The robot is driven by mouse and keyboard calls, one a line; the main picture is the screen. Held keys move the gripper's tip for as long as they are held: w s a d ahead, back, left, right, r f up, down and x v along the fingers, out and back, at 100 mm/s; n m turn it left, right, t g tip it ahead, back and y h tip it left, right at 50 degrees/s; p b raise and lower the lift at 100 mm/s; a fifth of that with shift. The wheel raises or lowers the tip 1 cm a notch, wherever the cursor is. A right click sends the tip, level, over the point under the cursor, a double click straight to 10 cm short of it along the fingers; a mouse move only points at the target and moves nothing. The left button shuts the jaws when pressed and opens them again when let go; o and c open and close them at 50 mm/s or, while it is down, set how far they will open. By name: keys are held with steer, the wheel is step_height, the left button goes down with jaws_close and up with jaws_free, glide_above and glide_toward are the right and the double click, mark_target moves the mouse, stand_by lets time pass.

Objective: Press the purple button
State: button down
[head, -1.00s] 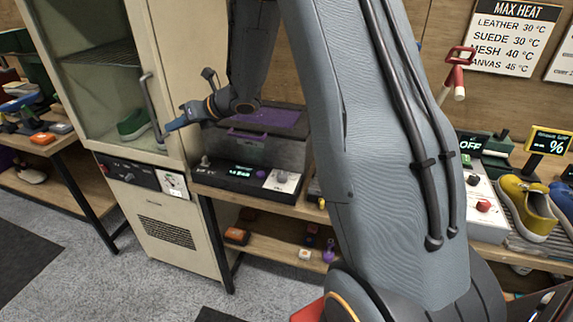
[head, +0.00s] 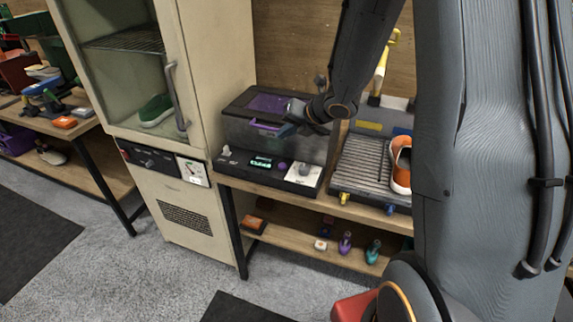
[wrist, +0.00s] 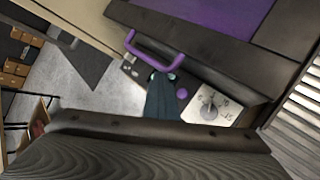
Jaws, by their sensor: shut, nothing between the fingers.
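The purple button (head: 282,166) is a small round knob on the black front panel (head: 240,163) of a box-shaped machine with a purple-windowed lid (head: 272,103). It lies between a lit green display (head: 261,161) and a white dial plate (head: 303,176). In the wrist view the purple button (wrist: 182,93) shows just right of my gripper (wrist: 163,82). My gripper (head: 290,124) is shut and empty, above the panel near the purple lid handle (head: 268,128). It is apart from the button in the head view; whether it touches the handle I cannot tell.
A cream cabinet (head: 220,75) with a glass door and a green shoe (head: 156,110) stands to the left. A ribbed tray (head: 362,165) with an orange shoe (head: 401,165) lies right of the machine. Small bottles (head: 346,243) stand on the lower shelf.

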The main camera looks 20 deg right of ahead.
mark_target(285, 167)
step_height(285, 167, down, 9)
steer(key=b, duration=0.8)
steer(key=shift+w, duration=0.1)
stand_by(1.9)
steer(key=shift+f+b, duration=0.35)
steer(key=shift+b, duration=0.15)
steer(key=shift+f+b, duration=0.5)
stand_by(0.7)
steer(key=shift+r, duration=0.15)
steer(key=shift+r+p, duration=0.75)
steer(key=shift+r, duration=0.05)
steer(key=shift+r, duration=0.15)
